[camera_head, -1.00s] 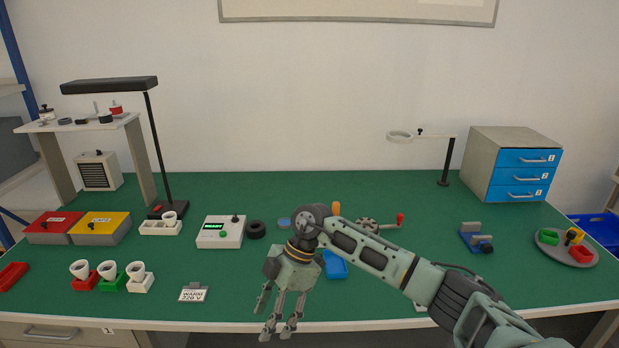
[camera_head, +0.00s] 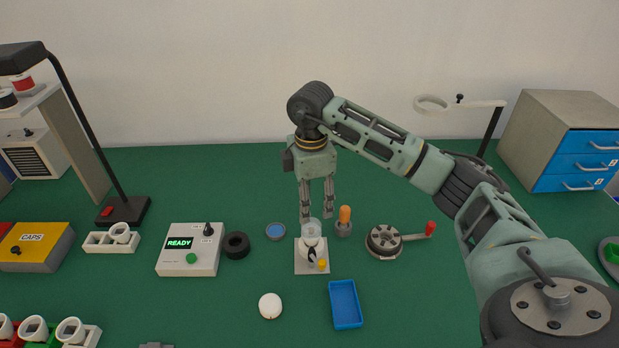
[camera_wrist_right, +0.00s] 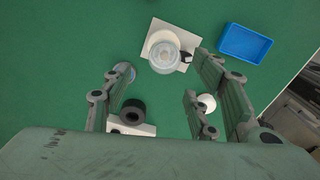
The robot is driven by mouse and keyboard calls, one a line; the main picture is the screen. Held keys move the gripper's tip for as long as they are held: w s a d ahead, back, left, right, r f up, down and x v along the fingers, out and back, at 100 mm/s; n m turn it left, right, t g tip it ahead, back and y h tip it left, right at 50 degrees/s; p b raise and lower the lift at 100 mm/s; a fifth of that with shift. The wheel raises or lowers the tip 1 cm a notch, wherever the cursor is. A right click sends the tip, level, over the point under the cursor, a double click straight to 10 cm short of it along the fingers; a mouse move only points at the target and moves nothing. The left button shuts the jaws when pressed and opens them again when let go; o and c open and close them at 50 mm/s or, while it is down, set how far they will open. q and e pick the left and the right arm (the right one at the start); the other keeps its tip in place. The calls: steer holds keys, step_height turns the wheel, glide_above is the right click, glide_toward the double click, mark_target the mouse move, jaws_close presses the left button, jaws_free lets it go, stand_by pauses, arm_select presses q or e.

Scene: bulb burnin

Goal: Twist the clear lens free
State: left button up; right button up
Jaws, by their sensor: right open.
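The clear lens (camera_head: 311,227) is a see-through cap on top of a white round holder, which sits on a pale square base plate (camera_head: 307,268) in the middle of the bench. The lens also shows in the right wrist view (camera_wrist_right: 165,57), near the top. My right gripper (camera_head: 317,216) points down from above, its fingertips close over the lens in the head view. It is open and empty; in the wrist view its fingers are spread apart, with the lens beyond them. I cannot tell whether a fingertip touches it. My left gripper is not in view.
A blue tray (camera_head: 345,305) and a white round piece (camera_head: 270,306) lie in front of the plate. An orange-handled tool (camera_head: 344,221) and a crank reel (camera_head: 384,242) stand close on the right. A black ring (camera_head: 236,246) and READY box (camera_head: 189,250) are left.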

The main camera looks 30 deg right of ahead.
mark_target(311, 222)
steer(key=shift+w+f, duration=0.1)
steer(key=shift+f, duration=0.4)
steer(key=shift+s+a+f+p, duration=0.1)
steer(key=shift+s+f+p, duration=0.15)
steer(key=shift+f, duration=0.35)
steer(key=shift+s+a+f+p, duration=0.15)
steer(key=shift+f+p, duration=0.1)
steer(key=shift+f, duration=0.3)
steer(key=f, duration=0.3)
steer(key=shift+w+d+f+p, duration=0.15)
steer(key=shift+d+f+p, duration=0.05)
steer(key=shift+f+p, duration=0.1)
steer(key=shift+f, duration=0.3)
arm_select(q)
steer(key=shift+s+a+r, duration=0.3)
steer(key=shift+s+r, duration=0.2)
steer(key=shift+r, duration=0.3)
arm_select(e)
steer(key=shift+c, duration=0.2)
